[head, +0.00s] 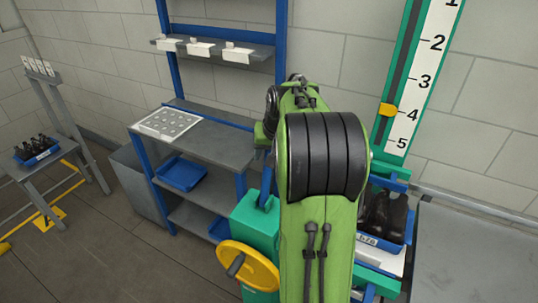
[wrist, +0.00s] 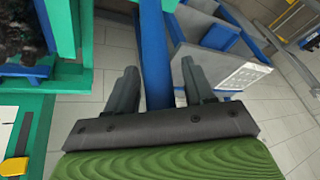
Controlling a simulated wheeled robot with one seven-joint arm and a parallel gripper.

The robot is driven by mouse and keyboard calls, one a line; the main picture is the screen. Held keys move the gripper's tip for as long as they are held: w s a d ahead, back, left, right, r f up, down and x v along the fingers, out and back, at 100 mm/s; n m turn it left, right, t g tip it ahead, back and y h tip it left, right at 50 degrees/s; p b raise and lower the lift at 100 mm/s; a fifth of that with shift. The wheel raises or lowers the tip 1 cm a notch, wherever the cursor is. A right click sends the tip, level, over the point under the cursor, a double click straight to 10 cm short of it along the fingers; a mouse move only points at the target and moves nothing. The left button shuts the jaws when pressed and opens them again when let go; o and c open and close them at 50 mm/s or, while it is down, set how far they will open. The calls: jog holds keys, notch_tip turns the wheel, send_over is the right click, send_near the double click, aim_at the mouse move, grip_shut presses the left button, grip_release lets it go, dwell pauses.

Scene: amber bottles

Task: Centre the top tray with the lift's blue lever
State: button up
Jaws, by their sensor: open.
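The lift's blue lever (head: 266,188) rises from a teal housing (head: 256,218) in the head view, partly covered by my arm. In the wrist view a blue bar (wrist: 154,40), seemingly this lever, runs between the two fingers of my gripper (wrist: 158,70). My gripper is open, with a finger on each side of the bar; I cannot tell whether either touches it. My arm hides the gripper in the head view. A blue tray (head: 368,236) of dark bottles sits in the lift, partly hidden; its edge also shows in the wrist view (wrist: 25,71).
A yellow handwheel (head: 247,266) is on the housing. A yellow pointer (head: 389,110) stands near 4 on the wall scale (head: 425,75). A grey shelf unit (head: 215,148) with blue posts stands left of my arm. A stand (head: 45,165) with another bottle tray is far left.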

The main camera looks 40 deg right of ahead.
jog(key=shift+c, duration=0.5)
grip_shut()
